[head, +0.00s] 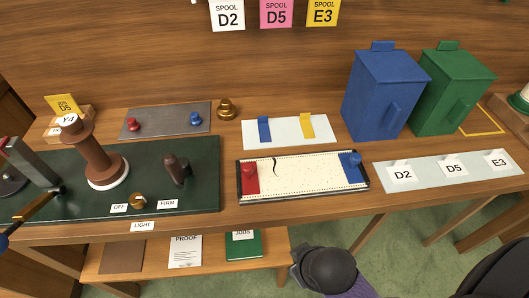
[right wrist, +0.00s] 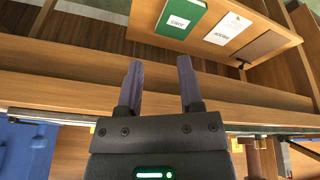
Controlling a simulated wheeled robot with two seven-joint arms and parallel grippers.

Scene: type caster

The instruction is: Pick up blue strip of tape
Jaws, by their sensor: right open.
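The blue strip of tape (head: 264,129) lies on a pale card (head: 288,143) at the back middle of the table, left of a yellow strip (head: 307,125). My right gripper shows in the right wrist view (right wrist: 159,68), with its two dark fingers apart and nothing between them. In the head view the dark end of my right arm is at the bottom, in front of the table edge and well short of the blue strip; its fingers are mostly hidden there. My left gripper is not in view.
A cream tray with a red block (head: 249,178) and a blue block (head: 351,167) lies in front of the card. Blue (head: 382,95) and green (head: 450,90) bins stand to its right. A green board (head: 120,185) with a brown spool post (head: 98,155) is left. A shelf lies below.

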